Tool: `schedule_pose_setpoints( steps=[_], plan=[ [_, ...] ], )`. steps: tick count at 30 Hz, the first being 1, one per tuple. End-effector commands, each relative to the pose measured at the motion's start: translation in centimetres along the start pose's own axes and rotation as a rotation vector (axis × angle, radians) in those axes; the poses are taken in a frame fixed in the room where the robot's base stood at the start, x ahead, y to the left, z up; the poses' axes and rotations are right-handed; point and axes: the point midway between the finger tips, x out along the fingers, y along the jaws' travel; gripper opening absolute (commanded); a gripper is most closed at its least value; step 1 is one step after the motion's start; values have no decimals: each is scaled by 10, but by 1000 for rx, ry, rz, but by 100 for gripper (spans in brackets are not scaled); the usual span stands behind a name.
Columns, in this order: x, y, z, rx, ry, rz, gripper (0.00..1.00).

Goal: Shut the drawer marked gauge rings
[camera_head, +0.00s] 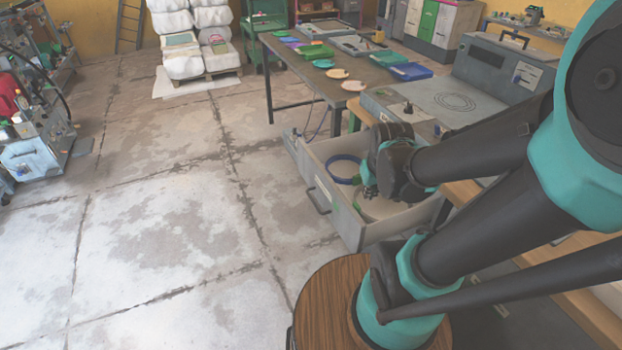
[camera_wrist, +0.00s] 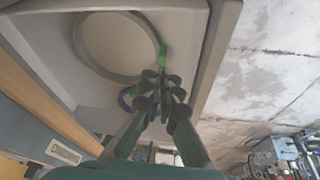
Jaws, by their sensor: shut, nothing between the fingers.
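An open drawer (camera_head: 345,228) juts out from under the bench in the head view, with a bar handle (camera_head: 318,202) on its front. It holds a blue ring (camera_head: 333,166) and a pale ring, partly hidden by my wrist. Its marking is not readable. My gripper (camera_head: 362,200) is over the drawer's inside, behind the front panel. In the wrist view, its fingers (camera_wrist: 165,84) are shut and empty, near the drawer's front wall (camera_wrist: 214,60). A large grey ring (camera_wrist: 77,45) with a green tab (camera_wrist: 163,56) lies there. I cannot tell fingertip height or contact.
A press base with a flat top (camera_head: 448,101) stands on the bench above the drawer. A round wooden stool-like top (camera_head: 320,305) is just in front of the drawer. A table (camera_head: 300,75) with coloured plates stands behind. The floor (camera_head: 160,240) left of the drawer is clear.

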Motion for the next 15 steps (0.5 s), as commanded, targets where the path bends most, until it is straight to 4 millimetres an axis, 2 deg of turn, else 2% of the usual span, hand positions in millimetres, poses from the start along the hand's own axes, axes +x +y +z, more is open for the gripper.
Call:
schedule_pose_setpoints(
  steps=[1,8,15],
  plan=[
    [-1,-4,-17,-80,-16,2,0],
    [3,-32,-87,-512,-110,14,0],
    [16,-80,-154,-953,-211,19,0]
  ],
)
